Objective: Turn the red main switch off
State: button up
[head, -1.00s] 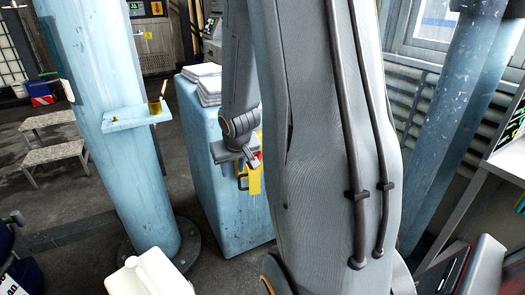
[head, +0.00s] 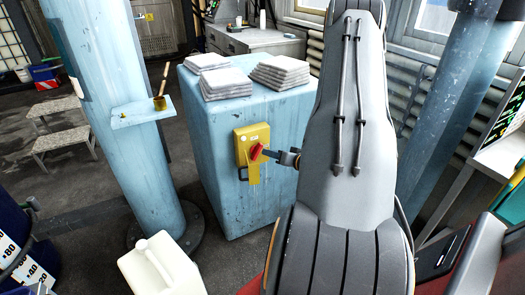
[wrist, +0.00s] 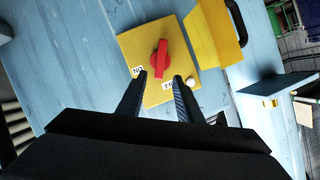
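The red main switch (head: 257,151) is a red rotary handle on a yellow plate (head: 246,136) on the front of a light blue cabinet (head: 215,205). In the head view the handle is tilted; in the wrist view the red handle (wrist: 161,58) runs roughly up and down the picture. Two small white labels (wrist: 138,71) are on the plate, partly beside my fingers. My gripper (wrist: 160,77) is open and empty, its fingers to either side below the handle, tips just short of it. In the head view my gripper (head: 270,153) comes at the switch from the right.
A yellow flap (wrist: 215,35) with a dark handle lies beside the plate. A blue column (head: 130,150) with a small shelf (head: 143,112) stands to the left. A white canister (head: 160,270) is in front.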

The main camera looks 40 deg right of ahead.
aim_at(260, 150)
jog(key=p+x, duration=0.1)
jog(key=x, duration=0.6)
jog(key=shift+w+f, duration=0.1)
jog(key=shift+w, duration=0.15)
